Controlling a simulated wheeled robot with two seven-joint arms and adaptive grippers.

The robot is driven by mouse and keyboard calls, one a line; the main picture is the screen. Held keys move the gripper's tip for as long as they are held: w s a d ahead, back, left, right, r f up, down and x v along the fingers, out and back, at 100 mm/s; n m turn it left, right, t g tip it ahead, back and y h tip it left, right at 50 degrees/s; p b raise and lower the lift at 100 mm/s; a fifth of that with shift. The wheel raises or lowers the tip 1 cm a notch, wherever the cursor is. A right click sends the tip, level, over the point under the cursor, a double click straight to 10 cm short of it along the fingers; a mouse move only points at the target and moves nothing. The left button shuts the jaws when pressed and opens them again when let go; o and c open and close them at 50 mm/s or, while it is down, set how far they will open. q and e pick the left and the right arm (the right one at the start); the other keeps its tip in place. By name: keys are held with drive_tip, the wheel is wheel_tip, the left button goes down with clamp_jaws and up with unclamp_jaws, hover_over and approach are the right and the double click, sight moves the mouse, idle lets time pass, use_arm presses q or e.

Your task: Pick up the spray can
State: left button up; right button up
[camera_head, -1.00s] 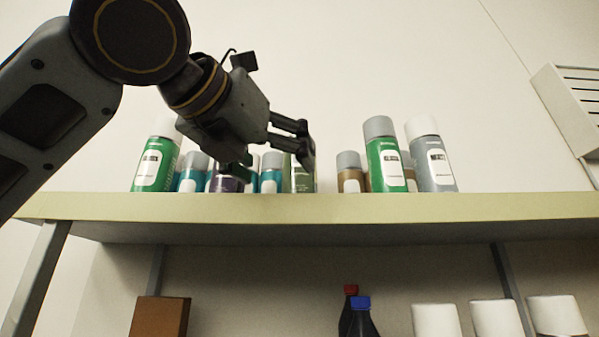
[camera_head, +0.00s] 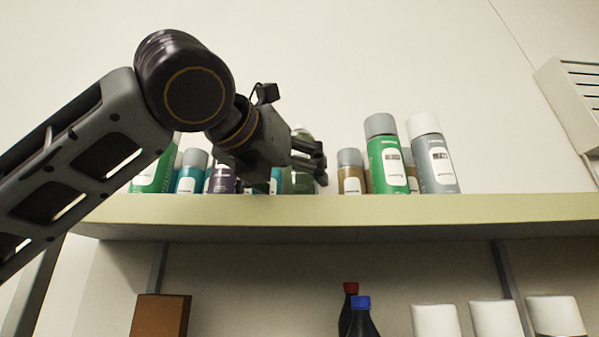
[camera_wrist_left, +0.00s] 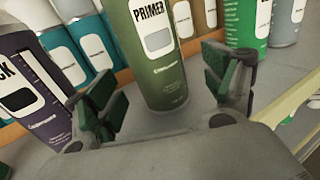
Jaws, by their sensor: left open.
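Several spray cans stand upright in a row on the upper shelf. An olive-green can marked PRIMER (camera_wrist_left: 157,60) stands straight ahead of my left gripper (camera_wrist_left: 165,95) in the left wrist view, between the lines of its two open fingers and just beyond them. The same can (camera_head: 300,178) is partly hidden behind my left gripper (camera_head: 308,165) in the head view. A dark purple can (camera_wrist_left: 32,100) stands close by the left finger; it also shows in the head view (camera_head: 222,180). My right gripper is not in view.
The shelf board (camera_head: 400,208) has a pale front edge. Teal cans (camera_head: 190,172) stand to the left, and a brown can (camera_head: 351,172), a green can (camera_head: 385,160) and a grey can (camera_head: 433,160) to the right. Bottles and a brown box (camera_head: 160,315) sit below.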

use_arm(q)
drive_tip(key=shift+a+p+x, duration=0.1)
drive_tip(key=shift+p+x, duration=0.25)
drive_tip(key=shift+x, duration=0.35)
drive_tip(key=shift+a+p+x, duration=0.15)
drive_tip(key=shift+p+x, duration=0.2)
drive_tip(key=shift+x, duration=1.55)
drive_tip(key=shift+r, duration=0.1)
drive_tip(key=c, duration=1.2)
